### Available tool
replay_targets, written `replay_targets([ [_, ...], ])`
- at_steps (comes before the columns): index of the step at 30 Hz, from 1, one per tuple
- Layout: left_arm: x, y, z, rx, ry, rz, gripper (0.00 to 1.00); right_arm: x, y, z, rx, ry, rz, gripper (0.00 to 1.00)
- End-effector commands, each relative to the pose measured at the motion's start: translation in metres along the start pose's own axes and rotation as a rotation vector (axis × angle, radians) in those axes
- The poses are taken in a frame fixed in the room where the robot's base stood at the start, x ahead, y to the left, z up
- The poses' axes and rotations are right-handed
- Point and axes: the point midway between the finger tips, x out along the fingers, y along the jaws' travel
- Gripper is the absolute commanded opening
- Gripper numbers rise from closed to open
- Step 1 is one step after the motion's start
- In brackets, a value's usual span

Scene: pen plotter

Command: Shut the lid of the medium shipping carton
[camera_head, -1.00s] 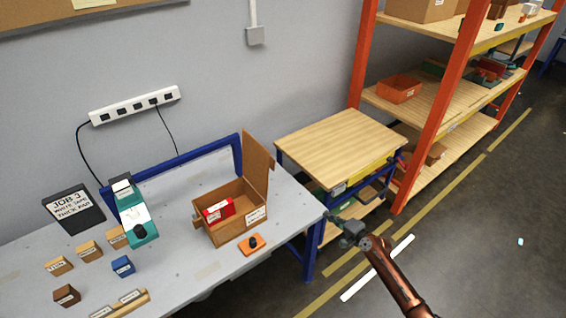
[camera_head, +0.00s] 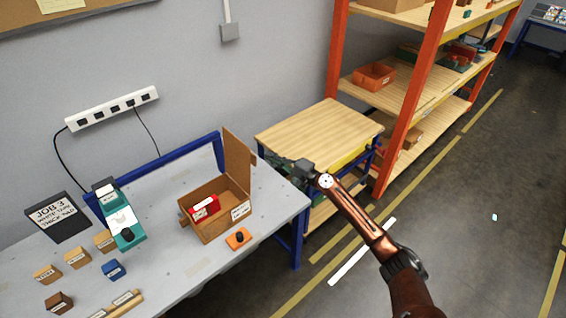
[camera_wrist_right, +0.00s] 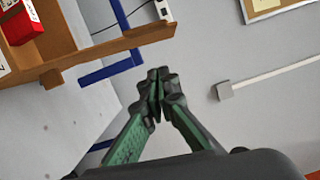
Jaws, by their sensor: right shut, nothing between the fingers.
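The cardboard carton (camera_head: 207,229) stands on the grey table with its lid (camera_head: 238,163) standing upright on its right side. A red box (camera_head: 205,207) lies inside it. My right gripper (camera_head: 272,157) is shut and empty, just right of the lid and near its height. In the right wrist view the gripper (camera_wrist_right: 158,85) points toward the wall, with the lid (camera_wrist_right: 110,48) seen as a brown strip just beyond and left of the fingertips. The red box also shows in the wrist view (camera_wrist_right: 20,22). My left gripper is not in view.
An orange piece with a black knob (camera_head: 238,238) lies in front of the carton. A teal device (camera_head: 122,222) and several small blocks are on the left of the table (camera_head: 185,275). A wooden-topped stand (camera_head: 320,130) is behind my right arm.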

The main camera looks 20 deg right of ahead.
Motion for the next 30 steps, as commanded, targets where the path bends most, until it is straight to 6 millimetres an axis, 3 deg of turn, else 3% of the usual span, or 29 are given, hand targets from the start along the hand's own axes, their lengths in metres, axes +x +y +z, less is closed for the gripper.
replay_targets([
  [3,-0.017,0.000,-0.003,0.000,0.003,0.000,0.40,0.006,-0.003,0.017,0.000,-0.001,0.003,0.00],
  [9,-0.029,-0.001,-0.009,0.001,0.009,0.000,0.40,0.011,-0.003,0.034,-0.001,0.000,0.000,0.00],
  [25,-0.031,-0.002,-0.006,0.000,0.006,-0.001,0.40,0.012,0.001,0.040,-0.002,-0.001,0.001,0.00],
  [30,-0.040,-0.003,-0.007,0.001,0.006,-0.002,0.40,0.019,-0.002,0.051,-0.030,-0.008,0.009,0.00],
])
